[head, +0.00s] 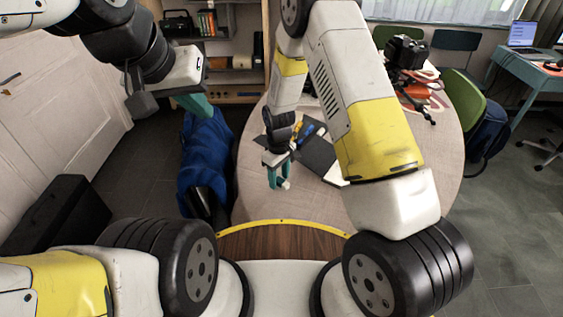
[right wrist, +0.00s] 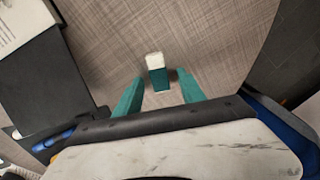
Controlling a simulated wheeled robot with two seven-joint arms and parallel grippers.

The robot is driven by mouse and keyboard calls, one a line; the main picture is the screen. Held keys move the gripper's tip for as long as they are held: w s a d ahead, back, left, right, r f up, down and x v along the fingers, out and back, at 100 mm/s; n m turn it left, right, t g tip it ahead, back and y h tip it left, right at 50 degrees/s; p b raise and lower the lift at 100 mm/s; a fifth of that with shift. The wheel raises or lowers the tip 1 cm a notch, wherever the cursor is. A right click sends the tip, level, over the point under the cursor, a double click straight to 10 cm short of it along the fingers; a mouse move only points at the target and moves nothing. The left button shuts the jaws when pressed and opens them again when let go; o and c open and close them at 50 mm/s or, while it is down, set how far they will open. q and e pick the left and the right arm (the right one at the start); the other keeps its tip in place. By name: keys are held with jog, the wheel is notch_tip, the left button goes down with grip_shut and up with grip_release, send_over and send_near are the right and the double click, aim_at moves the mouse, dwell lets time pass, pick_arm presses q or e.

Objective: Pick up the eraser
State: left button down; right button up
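The eraser (right wrist: 157,72) is a small block with a white end and a dark teal sleeve. In the right wrist view it lies on the table (head: 240,190) between the tips of my right gripper (right wrist: 160,76). The two teal fingers are apart, with a gap on each side of the eraser. In the head view my right gripper (head: 279,178) points down over the near left part of the table; I cannot make out the eraser clearly there. My left gripper (head: 196,104) is at the left, off the table, seen from the side; its finger gap is hidden.
A dark notebook or folder (head: 318,154) with pens on it lies just right of my right gripper. A black device on a tripod (head: 408,58) stands at the back right of the table. A blue-covered chair (head: 203,150) is left of the table. A green chair (head: 462,100) is at the right.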

aim_at(282, 180)
grip_shut()
jog(key=shift+r, duration=0.55)
jog(key=r, duration=0.1)
jog(key=d+r, duration=0.1)
jog(key=shift+s+r, duration=0.25)
jog(key=shift+r, duration=0.05)
jog(key=s+d, duration=0.2)
jog(key=d, duration=0.2)
jog(key=s+d+r, duration=0.1)
jog(key=s+d, duration=0.2)
jog(key=d, duration=0.1)
jog(key=s+d, duration=0.2)
jog(key=d, duration=0.2)
jog(key=shift+s+d+r, duration=0.15)
jog(key=shift+s+d, duration=0.2)
jog(key=shift+d, duration=0.05)
